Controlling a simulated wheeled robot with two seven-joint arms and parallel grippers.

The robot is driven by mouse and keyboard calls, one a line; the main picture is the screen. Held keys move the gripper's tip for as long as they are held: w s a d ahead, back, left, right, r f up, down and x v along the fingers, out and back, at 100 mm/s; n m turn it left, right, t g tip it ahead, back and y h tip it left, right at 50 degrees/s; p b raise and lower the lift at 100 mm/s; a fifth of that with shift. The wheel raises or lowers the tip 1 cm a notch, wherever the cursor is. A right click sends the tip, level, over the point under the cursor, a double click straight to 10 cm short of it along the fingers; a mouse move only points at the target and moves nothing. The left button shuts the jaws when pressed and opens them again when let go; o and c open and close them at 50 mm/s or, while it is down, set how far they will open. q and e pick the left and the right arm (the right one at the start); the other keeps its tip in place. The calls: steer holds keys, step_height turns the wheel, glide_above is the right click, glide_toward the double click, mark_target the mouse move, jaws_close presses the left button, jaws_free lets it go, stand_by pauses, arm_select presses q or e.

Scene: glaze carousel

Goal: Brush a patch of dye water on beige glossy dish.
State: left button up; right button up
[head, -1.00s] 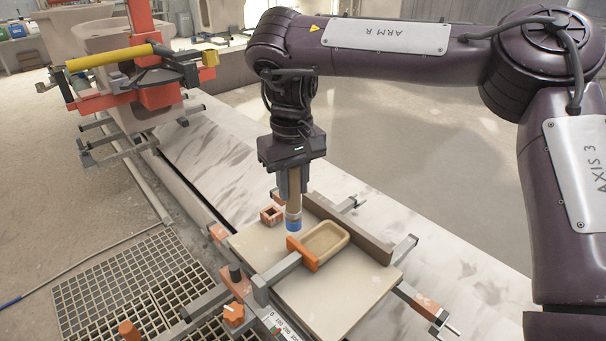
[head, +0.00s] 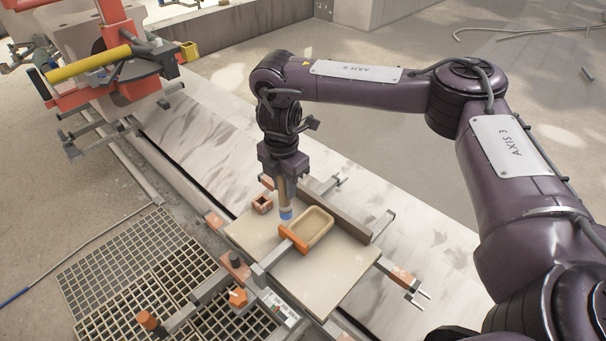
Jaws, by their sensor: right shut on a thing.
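The beige glossy dish (head: 318,227) is a shallow, rounded rectangular dish on a pale board (head: 295,283). An orange-ended clamp bar (head: 292,238) meets its left side. My right gripper (head: 284,180) is shut on a brush (head: 284,192) with a tan handle, held upright with its blue-banded end down. The brush's lower end is close to the dish's upper left corner; I cannot tell whether it touches anything. A small square reddish-brown cup (head: 262,205) stands left of the brush; its contents are unclear. My left gripper is out of view.
A brown fence bar (head: 345,219) runs behind the dish. Metal arms with orange parts stick out around the board. Floor grates (head: 130,262) lie at lower left. An orange machine with a yellow handle (head: 88,63) stands at upper left.

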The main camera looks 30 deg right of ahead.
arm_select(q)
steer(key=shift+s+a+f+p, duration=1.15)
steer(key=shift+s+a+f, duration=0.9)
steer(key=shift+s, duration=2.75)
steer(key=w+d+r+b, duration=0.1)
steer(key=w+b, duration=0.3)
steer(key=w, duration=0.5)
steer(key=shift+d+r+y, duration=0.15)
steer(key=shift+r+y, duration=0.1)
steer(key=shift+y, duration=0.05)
arm_select(e)
steer(key=s+d+f+n, duration=0.1)
steer(key=d+f+n, duration=0.3)
steer(key=f+n, duration=0.4)
steer(key=shift+s+f+n, duration=0.15)
steer(key=shift+s+n, duration=0.15)
steer(key=shift+s, duration=0.05)
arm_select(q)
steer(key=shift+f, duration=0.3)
arm_select(e)
steer(key=shift+f, duration=0.6)
arm_select(q)
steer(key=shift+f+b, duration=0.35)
steer(key=shift+b, duration=0.25)
arm_select(e)
steer(key=w+d, duration=0.2)
steer(key=d, duration=0.4)
